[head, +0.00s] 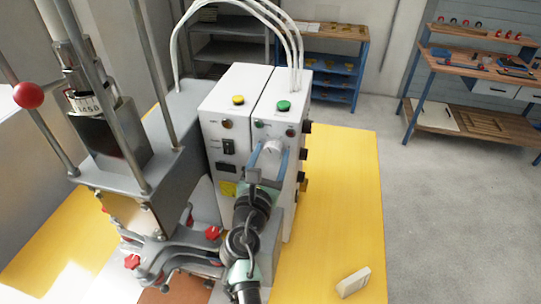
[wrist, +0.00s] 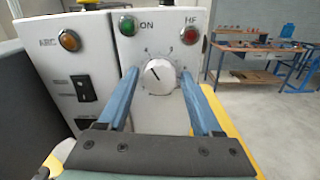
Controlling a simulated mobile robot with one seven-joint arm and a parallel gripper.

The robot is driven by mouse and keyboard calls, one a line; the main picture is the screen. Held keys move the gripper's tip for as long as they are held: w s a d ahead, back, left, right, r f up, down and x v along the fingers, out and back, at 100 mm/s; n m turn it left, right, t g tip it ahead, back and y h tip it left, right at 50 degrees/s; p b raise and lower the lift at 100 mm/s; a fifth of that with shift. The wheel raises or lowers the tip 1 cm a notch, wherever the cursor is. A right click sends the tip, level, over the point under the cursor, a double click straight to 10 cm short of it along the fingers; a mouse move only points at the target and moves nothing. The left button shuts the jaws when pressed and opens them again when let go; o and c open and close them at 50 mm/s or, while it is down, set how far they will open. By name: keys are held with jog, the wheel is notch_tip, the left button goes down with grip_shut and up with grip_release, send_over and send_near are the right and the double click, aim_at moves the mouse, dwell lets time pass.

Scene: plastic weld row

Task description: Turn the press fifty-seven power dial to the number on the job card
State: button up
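The power dial (wrist: 158,77) is a round white knob with a dark pointer line, on the front of the white control box (head: 238,105). The pointer aims to the upper left; the scale marks around it are too small to read. The dial also shows in the head view (head: 272,147). My gripper (wrist: 159,75) is open, with one blue finger on each side of the dial and a visible gap to it on both sides. It also shows in the head view (head: 269,158). I cannot make out a job card or its number.
A small pale block (head: 353,281) lies on the yellow table (head: 335,190), otherwise clear at right. The press (head: 110,140) with a red ball lever (head: 28,95) and red-knobbed clamps stands left. Green (wrist: 127,26) and red (wrist: 190,36) lamps sit above the dial.

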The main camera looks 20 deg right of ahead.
grip_shut()
jog(key=shift+f, duration=0.1)
jog(key=m+b, duration=0.3)
jog(key=m, duration=0.2)
jog(key=shift+f+m, duration=0.1)
jog(key=shift+m, duration=0.2)
jog(key=m+b, duration=0.2)
jog(key=m, duration=0.2)
jog(key=shift+m+b, duration=0.3)
jog(key=shift+m, duration=0.1)
dwell(0.4)
jog(key=shift+o, duration=1.7)
grip_release()
